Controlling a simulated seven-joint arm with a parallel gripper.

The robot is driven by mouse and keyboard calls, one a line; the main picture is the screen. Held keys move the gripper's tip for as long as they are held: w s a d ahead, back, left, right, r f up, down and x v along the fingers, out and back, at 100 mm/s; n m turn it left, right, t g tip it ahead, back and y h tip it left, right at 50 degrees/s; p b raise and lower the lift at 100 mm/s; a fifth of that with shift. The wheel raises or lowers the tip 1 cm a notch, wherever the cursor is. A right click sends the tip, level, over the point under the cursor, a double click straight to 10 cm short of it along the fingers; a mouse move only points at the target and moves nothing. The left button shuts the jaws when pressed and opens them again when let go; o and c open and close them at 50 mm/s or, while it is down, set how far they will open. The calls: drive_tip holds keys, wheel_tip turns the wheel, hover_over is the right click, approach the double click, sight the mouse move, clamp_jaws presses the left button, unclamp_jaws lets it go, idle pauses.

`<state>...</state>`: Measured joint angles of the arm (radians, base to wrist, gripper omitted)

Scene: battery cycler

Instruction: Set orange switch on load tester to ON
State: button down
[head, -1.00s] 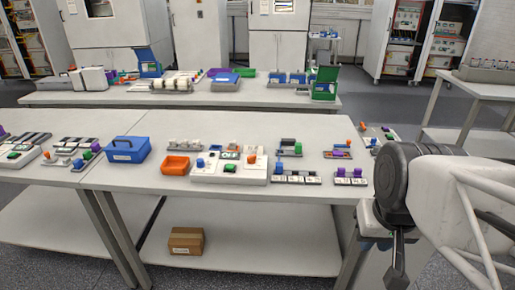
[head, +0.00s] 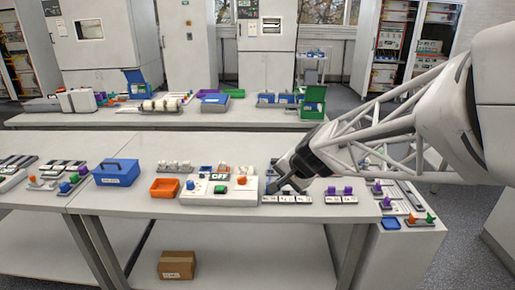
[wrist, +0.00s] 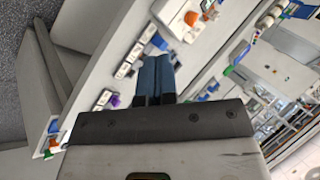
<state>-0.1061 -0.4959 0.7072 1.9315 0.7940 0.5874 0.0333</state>
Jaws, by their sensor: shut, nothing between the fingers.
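The load tester (head: 208,199) is a white box on the front table with a blue knob, a green part and a small display that seems to read OFF. Its orange switch (head: 241,180) is at the right of its top; which way it is set is too small to tell. In the wrist view an orange part (wrist: 191,18), seemingly this switch, shows near the top edge, beyond my fingertips. My gripper (head: 273,188) is shut and empty, to the right of the load tester and apart from the switch. Its blue fingers (wrist: 155,75) lie together in the wrist view.
White modules (head: 285,199) lie under and beside my gripper. Purple-topped modules (head: 341,198) stand to its right. An orange tray (head: 164,188) and a blue box (head: 116,172) stand left of the load tester. The table's front edge is clear.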

sight(241, 182)
drive_tip(key=w+a+f+m+t, duration=0.1)
drive_tip(key=w+a+f+m, duration=0.3)
drive_tip(key=w+f, duration=0.4)
drive_tip(key=w, duration=0.3)
drive_tip(key=shift+w+a+t, duration=0.3)
drive_tip(key=shift+w+a, duration=0.05)
drive_tip(key=shift+a, duration=0.05)
drive_tip(key=shift+w+a+f, duration=0.1)
drive_tip(key=shift+f, duration=0.15)
drive_tip(key=x, duration=1)
drive_tip(key=shift+w+a+r, duration=0.1)
drive_tip(key=shift+a+r, duration=0.05)
drive_tip(key=shift+a, duration=0.05)
drive_tip(key=shift+w+a, duration=1.1)
drive_tip(key=shift+w, duration=0.2)
drive_tip(key=shift+r, duration=0.1)
